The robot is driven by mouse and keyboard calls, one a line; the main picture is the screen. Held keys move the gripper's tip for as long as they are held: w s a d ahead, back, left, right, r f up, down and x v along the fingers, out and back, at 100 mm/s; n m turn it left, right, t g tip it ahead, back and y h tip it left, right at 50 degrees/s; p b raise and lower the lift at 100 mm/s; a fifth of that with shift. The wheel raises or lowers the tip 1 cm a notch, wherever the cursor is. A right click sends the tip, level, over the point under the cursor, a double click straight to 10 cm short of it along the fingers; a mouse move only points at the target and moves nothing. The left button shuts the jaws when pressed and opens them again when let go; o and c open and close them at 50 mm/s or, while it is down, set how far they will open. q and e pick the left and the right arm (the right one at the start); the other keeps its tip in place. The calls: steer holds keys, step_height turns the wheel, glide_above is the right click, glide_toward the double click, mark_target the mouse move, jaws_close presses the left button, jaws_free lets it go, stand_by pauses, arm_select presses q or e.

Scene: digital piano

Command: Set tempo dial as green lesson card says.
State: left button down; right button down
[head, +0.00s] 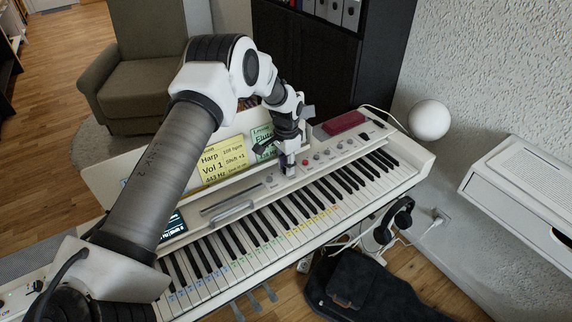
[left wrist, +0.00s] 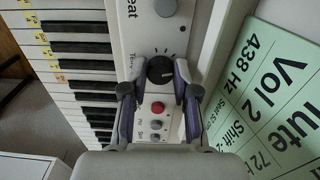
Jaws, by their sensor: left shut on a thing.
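The black tempo dial (left wrist: 160,70) sits on the piano's white panel, with small tick marks around it and a partly hidden label beside it. My left gripper (left wrist: 160,82) is shut on the dial, a finger on each side. In the head view my left gripper (head: 288,166) reaches down to the panel and hides the dial. The green lesson card (head: 264,142) stands behind it, partly covered by my arm. In the left wrist view the green card (left wrist: 275,90) reads "Vol 2", "438 Hz" and a cut-off "72 b". My right gripper is out of view.
A yellow card (head: 222,159) for Harp stands left of the green one. A red button (left wrist: 157,107) and small grey knobs lie near the dial; a larger grey knob (left wrist: 165,7) is on its other side. A dark red box (head: 343,122) rests on the piano top.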

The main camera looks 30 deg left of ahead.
arm_select(q)
steer(key=shift+f+n, duration=0.1)
steer(key=shift+n, duration=0.2)
steer(key=n+p, duration=0.2)
steer(key=n, duration=0.2)
steer(key=shift+d+n, duration=0.1)
steer(key=shift+n, duration=0.3)
steer(key=n+p, duration=0.1)
steer(key=n, duration=0.5)
steer(key=shift+p, duration=0.3)
steer(key=c, duration=1.2)
jaws_free()
steer(key=shift+o, duration=0.2)
steer(key=shift+w+f, duration=0.15)
steer(key=shift+w, duration=0.05)
step_height(320, 180, up, 12)
